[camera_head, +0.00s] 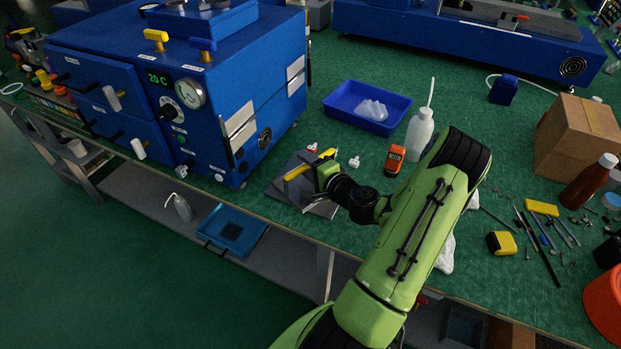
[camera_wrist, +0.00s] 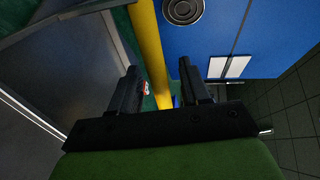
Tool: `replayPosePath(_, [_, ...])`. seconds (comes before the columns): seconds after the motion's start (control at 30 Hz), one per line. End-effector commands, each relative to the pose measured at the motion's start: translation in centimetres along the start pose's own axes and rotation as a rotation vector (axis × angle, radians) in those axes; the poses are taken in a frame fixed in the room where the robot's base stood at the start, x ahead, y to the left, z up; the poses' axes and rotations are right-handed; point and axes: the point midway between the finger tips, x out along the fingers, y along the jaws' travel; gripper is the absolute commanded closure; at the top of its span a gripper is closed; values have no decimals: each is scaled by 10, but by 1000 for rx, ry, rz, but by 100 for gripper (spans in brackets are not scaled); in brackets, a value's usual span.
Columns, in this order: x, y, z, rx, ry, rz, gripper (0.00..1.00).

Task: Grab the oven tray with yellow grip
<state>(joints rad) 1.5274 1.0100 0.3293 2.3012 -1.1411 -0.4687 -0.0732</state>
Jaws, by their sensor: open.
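The oven tray (camera_head: 283,190) is a flat grey plate on the green bench, just right of the blue oven. Its yellow grip (camera_head: 297,173) is a bar that shows at the tray, partly hidden by my gripper (camera_head: 314,177). In the wrist view my gripper (camera_wrist: 158,85) is open. The yellow grip (camera_wrist: 147,40) runs between its two black fingers, nearer the left one, with a gap on the right. The grey tray surface (camera_wrist: 50,70) lies on the left of that view. Whether a finger touches the grip, I cannot tell.
The blue oven (camera_head: 215,110) stands close on the left. A blue bin (camera_head: 367,105), a white bottle (camera_head: 419,134) and an orange meter (camera_head: 395,160) stand behind and right of my gripper. Small white parts (camera_head: 354,162) lie nearby. The bench's front edge is close.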

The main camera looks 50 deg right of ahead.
Motion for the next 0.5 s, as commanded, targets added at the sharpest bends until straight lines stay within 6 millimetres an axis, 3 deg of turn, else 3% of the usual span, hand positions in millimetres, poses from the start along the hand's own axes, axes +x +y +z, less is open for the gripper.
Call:
replayPosePath(0.1, [0,0,0,0,0,0,57])
replayPosePath(0.4, [-1,0,0,0,0,1,100])
replayPosePath(0.5, [-1,0,0,0,0,1,100])
